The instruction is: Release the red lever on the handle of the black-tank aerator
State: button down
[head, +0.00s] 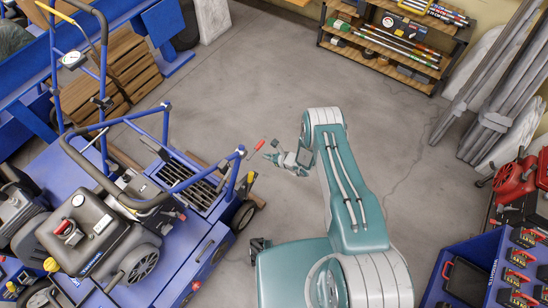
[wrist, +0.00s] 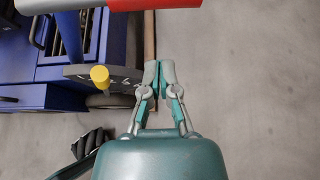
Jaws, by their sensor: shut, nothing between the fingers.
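The black-tank aerator (head: 100,232) is at the left in the head view, with a dark tank, a red cap and a curved black handle (head: 75,150). In the wrist view a red bar (wrist: 165,4) with a grey part crosses the top edge, likely this lever up close. My gripper (head: 268,163) is just right of and below the lever in the head view. The wrist view shows my gripper (wrist: 158,68) with its fingers together and empty, apart from the bar.
A yellow knob (wrist: 100,76) is left of my fingers. Blue machinery and a wheel (head: 243,215) are close on the left. A tool shelf (head: 400,40), grey poles (head: 500,90) and a blue rack (head: 480,270) stand back and right. Open concrete floor lies between.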

aim_at(256, 150)
jog(key=r, duration=0.1)
jog(key=a+r, duration=0.1)
jog(key=w+r, duration=0.1)
jog(key=shift+w+a+r, duration=0.1)
jog(key=shift+a+r, duration=0.05)
jog(key=shift+a, duration=0.1)
dwell(0.4)
